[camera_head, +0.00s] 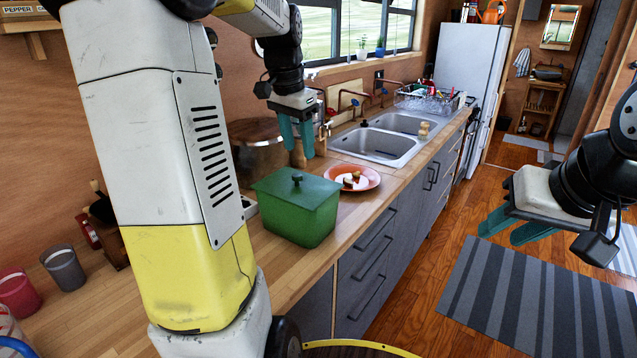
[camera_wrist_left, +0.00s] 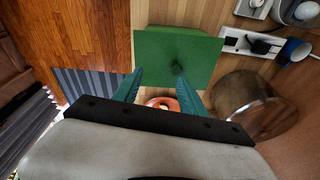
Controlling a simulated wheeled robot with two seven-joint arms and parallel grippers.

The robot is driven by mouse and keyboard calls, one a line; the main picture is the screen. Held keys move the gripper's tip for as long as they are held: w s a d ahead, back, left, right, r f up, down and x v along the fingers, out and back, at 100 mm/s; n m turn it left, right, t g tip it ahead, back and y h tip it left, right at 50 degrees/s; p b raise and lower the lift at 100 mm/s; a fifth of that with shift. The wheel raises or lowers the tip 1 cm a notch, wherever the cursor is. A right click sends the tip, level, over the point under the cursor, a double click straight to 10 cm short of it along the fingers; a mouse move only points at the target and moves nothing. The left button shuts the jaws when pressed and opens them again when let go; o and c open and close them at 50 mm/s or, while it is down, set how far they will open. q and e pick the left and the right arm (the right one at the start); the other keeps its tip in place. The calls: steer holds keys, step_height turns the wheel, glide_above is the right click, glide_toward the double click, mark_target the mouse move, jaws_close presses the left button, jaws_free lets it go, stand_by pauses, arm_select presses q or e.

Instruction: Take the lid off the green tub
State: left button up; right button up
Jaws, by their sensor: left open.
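The green tub (camera_head: 300,222) stands on the wooden counter near its front edge. Its green lid (camera_head: 275,188) is on top, with a small dark knob (camera_head: 297,180) in the middle. The lid also shows in the left wrist view (camera_wrist_left: 160,62). My left gripper (camera_head: 303,140) is open and empty, above and behind the tub, with its teal fingers pointing down. In the left wrist view my left gripper (camera_wrist_left: 163,85) has its fingers apart, with the knob beyond them. My right gripper (camera_head: 512,228) is empty over the floor at the right, its teal fingers apart.
An orange plate (camera_head: 376,182) with small food pieces sits right of the tub. A large brown pot (camera_head: 258,150) stands behind it. The double sink (camera_head: 375,146) is farther along the counter. Cups (camera_head: 63,268) stand at the left. A striped rug (camera_head: 530,290) lies on the floor.

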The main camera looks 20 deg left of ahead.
mark_target(297, 175)
arm_select(q)
steer(key=shift+m+g, duration=0.4)
steer(key=shift+g, duration=0.1)
steer(key=w+a+f, duration=0.1)
steer(key=f, duration=0.2)
steer(key=w+f, duration=0.2)
steer(key=f, duration=0.1)
steer(key=w+a+f, duration=0.1)
steer(key=w+f, duration=0.1)
steer(key=f, duration=0.2)
steer(key=shift+a, duration=0.35)
steer(key=shift+c, duration=0.2)
jaws_close()
stand_by(0.4)
